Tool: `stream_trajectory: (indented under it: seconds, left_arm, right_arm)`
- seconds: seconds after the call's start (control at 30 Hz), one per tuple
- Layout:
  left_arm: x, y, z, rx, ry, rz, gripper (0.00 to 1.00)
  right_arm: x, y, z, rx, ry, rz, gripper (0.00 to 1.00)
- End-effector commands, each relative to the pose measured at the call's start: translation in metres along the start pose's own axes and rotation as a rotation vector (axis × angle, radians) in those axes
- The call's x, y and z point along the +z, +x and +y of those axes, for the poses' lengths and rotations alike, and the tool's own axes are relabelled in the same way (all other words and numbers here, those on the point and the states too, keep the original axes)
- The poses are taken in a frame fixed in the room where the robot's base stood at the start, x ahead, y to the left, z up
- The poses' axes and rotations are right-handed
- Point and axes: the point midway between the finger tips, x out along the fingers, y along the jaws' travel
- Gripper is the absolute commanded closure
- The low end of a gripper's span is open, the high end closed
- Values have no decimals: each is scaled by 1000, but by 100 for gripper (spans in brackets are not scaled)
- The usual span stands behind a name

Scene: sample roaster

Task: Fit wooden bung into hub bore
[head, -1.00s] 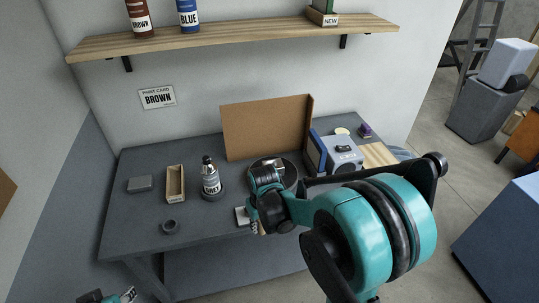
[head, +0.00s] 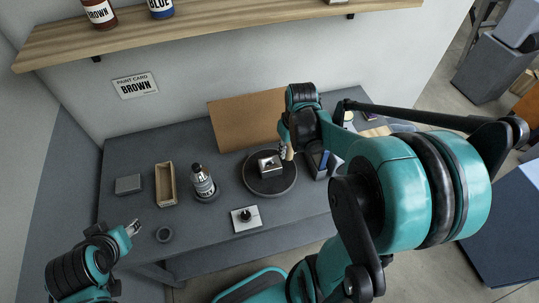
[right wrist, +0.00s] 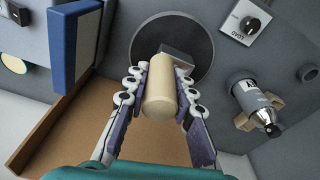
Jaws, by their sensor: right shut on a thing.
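A pale wooden bung (right wrist: 160,88) is gripped between the purple-padded fingers of my right gripper (right wrist: 160,92). In the head view my right gripper (head: 288,148) is over the back right of a dark round disc (head: 268,187), with a bit of the bung (head: 290,154) showing. A grey metal block (head: 268,163) sits on the disc; in the right wrist view it is partly hidden behind the bung (right wrist: 176,58). I see no bore opening clearly. My left gripper (head: 132,228) is over the table's front left; its jaw gap is too small to judge.
A switch plate with a black knob (head: 246,217) lies in front of the disc. A grey bottle (head: 202,184), a wooden tray (head: 159,184), a grey block (head: 128,184) and a dark ring (head: 164,234) stand to the left. A cardboard panel (head: 235,122) stands behind. A blue-sided box (right wrist: 60,45) is near my right gripper.

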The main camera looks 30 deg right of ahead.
Motion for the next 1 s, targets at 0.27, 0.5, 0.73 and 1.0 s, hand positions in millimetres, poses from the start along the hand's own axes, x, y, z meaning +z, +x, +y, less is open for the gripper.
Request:
stream_trajectory:
  seconds: [0.27,0.5,0.73,1.0]
  left_arm:
    - [7,10,0,0,0,0,60]
    - [10,14,0,0,0,0,60]
    - [14,20,0,0,0,0,60]
    - [14,19,0,0,0,0,60]
  right_arm:
    - [-46,43,-31,0,-2,0,100]
    - [-54,60,-37,0,2,0,100]
    - [-50,89,-36,0,2,0,100]
    - [-50,89,-36,0,1,0,100]
